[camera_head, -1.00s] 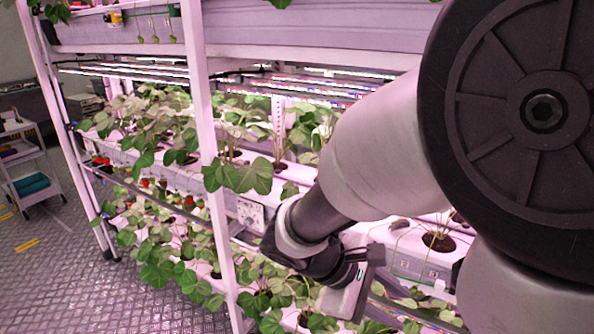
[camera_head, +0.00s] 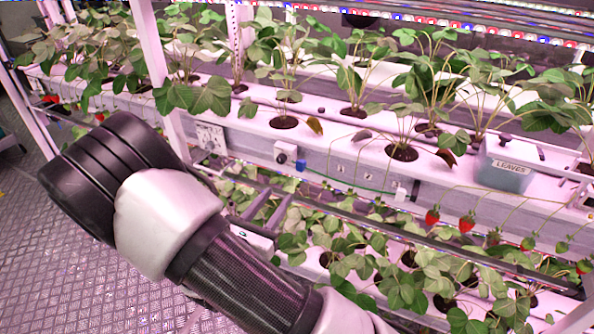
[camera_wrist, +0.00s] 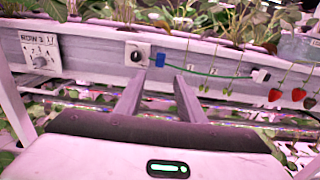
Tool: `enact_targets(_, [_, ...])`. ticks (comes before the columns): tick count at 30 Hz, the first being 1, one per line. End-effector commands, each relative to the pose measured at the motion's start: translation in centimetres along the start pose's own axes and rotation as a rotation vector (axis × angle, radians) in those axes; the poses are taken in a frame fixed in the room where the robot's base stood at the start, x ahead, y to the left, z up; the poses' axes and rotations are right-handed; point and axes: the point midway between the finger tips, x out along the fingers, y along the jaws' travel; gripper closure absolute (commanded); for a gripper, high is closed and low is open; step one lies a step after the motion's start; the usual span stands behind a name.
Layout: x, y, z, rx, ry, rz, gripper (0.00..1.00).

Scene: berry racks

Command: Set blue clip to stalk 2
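The blue clip (camera_head: 301,165) sits on the front of the white planter rail, just right of a round dark knob. In the wrist view the blue clip (camera_wrist: 160,60) is ahead of and slightly beyond my fingertips, roughly between them. My gripper (camera_wrist: 160,78) is open and empty, its two fingers apart; it also shows in the head view (camera_head: 274,200), below and left of the clip. A green line (camera_head: 350,187) runs right from near the clip to a small white block (camera_head: 402,193).
Strawberry plants stand along the rail top. Ripe strawberries (camera_head: 432,216) hang over its front at right. A box labelled LEAVES (camera_head: 503,165) sits on the rail. A dial panel (camera_head: 211,137) is at left. A white post (camera_head: 158,80) rises left; lower plants (camera_head: 400,285) fill the shelf beneath.

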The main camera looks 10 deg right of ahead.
Motion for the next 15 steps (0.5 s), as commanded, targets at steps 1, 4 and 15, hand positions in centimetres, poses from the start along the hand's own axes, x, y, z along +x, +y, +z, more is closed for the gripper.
enact_targets(1, [1.3,-0.2,0.0,0.0,-0.002,-0.006,0.64])
enact_targets(4, [3.5,-0.2,0.0,0.002,-0.001,-0.007,0.64])
enact_targets(15, [10.9,-0.2,0.0,0.001,0.0,-0.005,0.64])
